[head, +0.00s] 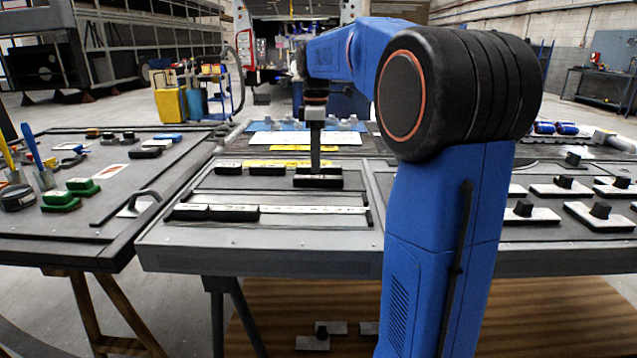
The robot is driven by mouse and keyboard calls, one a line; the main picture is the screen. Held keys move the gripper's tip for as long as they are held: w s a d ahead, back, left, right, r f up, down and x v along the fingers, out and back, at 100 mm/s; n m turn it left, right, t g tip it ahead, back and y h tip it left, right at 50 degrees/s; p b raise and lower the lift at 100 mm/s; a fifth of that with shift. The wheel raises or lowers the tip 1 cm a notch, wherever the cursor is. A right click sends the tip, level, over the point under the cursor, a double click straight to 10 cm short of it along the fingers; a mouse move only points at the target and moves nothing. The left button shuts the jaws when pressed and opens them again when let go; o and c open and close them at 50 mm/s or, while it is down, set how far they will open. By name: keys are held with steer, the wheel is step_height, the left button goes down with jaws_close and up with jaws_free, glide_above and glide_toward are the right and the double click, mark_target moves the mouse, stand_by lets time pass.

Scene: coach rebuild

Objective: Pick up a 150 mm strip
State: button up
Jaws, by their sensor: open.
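Several short black strips lie on the grey panel of the middle table. One black strip (318,182) lies right of centre, and my gripper (316,165) points straight down over it. The jaws look open, but the small view does not show whether the fingers touch the strip or stand around it. Another black strip (228,169) lies to the left in the same row. Two more, a left one (190,212) and a right one (234,214), lie end to end in the front row. I cannot tell the lengths apart here.
A long pale rail (310,209) runs along the front row. Yellow labels (265,168) lie behind. The left table holds green blocks (82,186) and a handled plate (138,204). Pale plates with black knobs (524,210) cover the right table. My arm hides part of the middle.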

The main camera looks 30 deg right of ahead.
mark_target(317, 177)
steer(key=shift+s+f, duration=0.15)
steer(key=shift+f, duration=2.4)
jaws_close()
